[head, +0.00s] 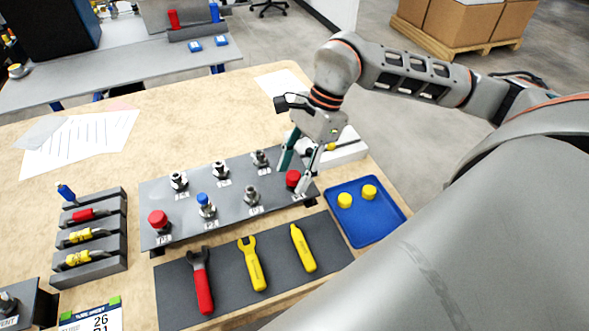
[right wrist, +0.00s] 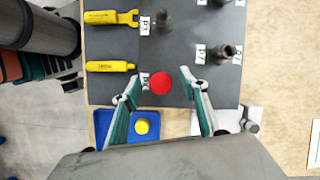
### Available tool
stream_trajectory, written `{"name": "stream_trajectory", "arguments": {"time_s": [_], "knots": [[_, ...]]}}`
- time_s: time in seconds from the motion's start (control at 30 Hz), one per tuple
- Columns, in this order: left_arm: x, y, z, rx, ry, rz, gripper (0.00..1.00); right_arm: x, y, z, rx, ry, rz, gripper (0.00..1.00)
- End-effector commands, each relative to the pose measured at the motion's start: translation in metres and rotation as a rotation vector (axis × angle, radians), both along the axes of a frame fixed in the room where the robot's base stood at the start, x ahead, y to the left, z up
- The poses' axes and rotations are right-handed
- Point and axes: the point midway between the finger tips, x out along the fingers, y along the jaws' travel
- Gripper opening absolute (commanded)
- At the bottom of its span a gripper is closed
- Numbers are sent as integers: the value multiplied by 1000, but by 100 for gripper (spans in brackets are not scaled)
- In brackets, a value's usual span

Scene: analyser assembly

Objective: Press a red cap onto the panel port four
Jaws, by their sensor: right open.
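The dark panel (head: 228,182) lies on the table with two rows of ports. A red cap (head: 292,178) sits at the right end of its front row, apparently on port four; the label beside it is hard to read. The same red cap shows in the right wrist view (right wrist: 160,85). My right gripper (head: 291,181) is open, its fingertips on either side of this cap, with gaps visible in the right wrist view (right wrist: 158,76). Another red cap (head: 157,219) is on the front-left port, and a blue cap (head: 204,198) is on the port beside it. My left gripper is not seen.
A blue tray (head: 373,228) with yellow caps (head: 369,191) stands right of the panel. A dark mat (head: 228,281) with two wrenches and a yellow tool lies in front. A tool rack (head: 92,262) stands left. A white box (head: 345,150) is behind the gripper.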

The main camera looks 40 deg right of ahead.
Motion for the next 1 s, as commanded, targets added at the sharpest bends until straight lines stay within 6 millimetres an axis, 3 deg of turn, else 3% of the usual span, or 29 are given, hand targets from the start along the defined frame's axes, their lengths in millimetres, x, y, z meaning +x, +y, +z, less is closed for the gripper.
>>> {"name": "stream_trajectory", "arguments": {"time_s": [0.17,0.7,1.0], "knots": [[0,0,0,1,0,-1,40,1,-5,10,-1,-3,-1,43],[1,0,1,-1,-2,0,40,-1,-41,99,-1,-4,-2,43],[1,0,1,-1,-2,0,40,-2,-46,111,0,0,-1,43]]}}
